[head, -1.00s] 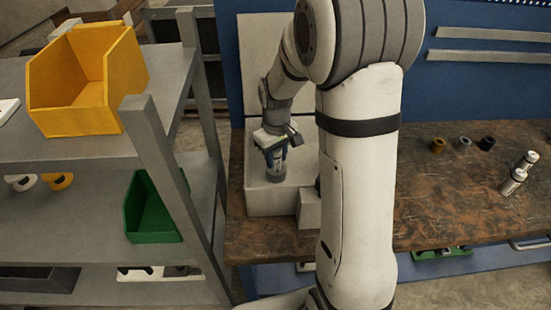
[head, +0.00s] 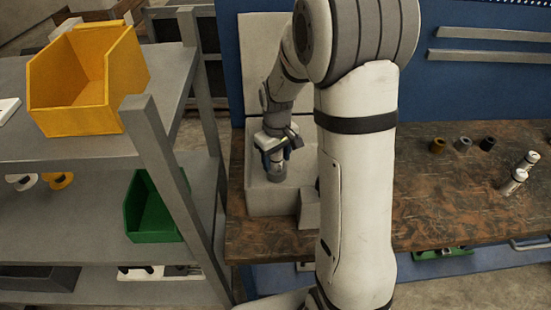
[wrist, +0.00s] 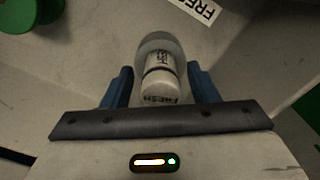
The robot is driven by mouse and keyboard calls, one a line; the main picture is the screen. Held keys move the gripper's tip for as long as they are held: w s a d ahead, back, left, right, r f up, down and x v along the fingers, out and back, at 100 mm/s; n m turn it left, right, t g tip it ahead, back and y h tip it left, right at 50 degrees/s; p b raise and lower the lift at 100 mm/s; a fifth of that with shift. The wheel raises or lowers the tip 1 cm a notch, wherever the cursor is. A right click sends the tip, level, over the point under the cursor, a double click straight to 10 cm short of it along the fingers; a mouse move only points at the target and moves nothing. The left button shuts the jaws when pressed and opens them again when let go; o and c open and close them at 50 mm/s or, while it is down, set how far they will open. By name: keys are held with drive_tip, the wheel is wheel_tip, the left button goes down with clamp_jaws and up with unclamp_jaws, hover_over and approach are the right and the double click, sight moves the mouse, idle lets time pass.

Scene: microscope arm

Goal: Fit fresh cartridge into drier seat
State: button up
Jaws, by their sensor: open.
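A white cartridge (wrist: 160,82) lettered "FRESH" shows in the wrist view, between the two blue fingers of my gripper (wrist: 160,70). The fingers are open, one on each side of it. A pale rounded rim or cap shows around its far end; I cannot tell whether this is a seat. In the head view my gripper (head: 276,152) is low over the pale box (head: 262,203) at the bench's left end, with a grey cylindrical end (head: 277,174) below the fingers. I cannot make out the drier seat for certain.
A shelf with a yellow bin (head: 75,110) and green bin (head: 150,215) borders the left.

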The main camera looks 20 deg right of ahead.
wheel_tip(320, 180, up, 12)
drive_tip(key=shift+f+b, duration=0.2)
drive_tip(key=shift+b, duration=0.15)
